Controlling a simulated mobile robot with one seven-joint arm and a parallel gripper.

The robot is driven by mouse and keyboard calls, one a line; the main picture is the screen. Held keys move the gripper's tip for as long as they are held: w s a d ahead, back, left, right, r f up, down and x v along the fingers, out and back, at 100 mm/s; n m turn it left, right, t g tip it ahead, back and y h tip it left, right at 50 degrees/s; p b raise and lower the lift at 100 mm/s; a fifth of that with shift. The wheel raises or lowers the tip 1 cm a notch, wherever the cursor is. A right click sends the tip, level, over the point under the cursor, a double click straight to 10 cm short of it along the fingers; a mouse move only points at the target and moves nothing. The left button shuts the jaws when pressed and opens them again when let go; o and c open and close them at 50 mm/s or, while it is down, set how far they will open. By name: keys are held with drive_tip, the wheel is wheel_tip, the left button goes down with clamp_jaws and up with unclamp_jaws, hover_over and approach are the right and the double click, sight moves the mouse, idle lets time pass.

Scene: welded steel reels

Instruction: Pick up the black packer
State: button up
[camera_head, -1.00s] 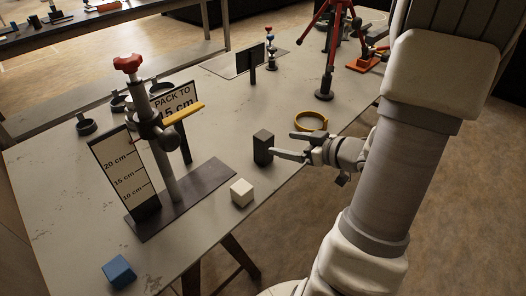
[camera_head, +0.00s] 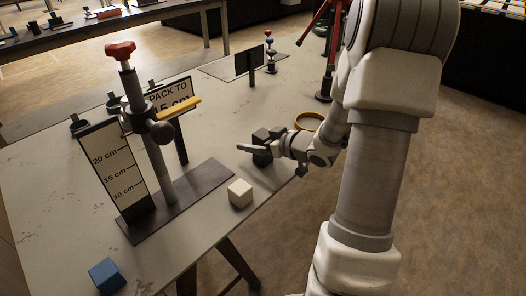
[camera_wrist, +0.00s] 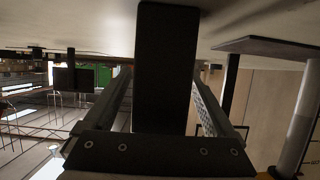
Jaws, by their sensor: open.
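The black packer (camera_head: 261,137) is a dark upright block on the grey table, partly hidden by my gripper (camera_head: 256,148) in the head view. My gripper comes in low from the right, with one finger showing in front of the block. In the wrist view, which looks upside down, the black packer (camera_wrist: 167,70) stands between the two spread fingers of my gripper (camera_wrist: 163,78). The jaws are open, and a gap shows on the block's left side; contact on the right is hard to tell.
A white cube (camera_head: 240,193) lies just in front of the block, and a blue cube (camera_head: 106,275) at the near left. A stand with a red knob (camera_head: 120,50) and a height scale (camera_head: 113,172) rises to the left. A yellow ring (camera_head: 309,121) lies behind my gripper.

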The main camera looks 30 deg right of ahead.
clamp_jaws()
idle(0.4)
drive_tip(key=shift+r, duration=0.1)
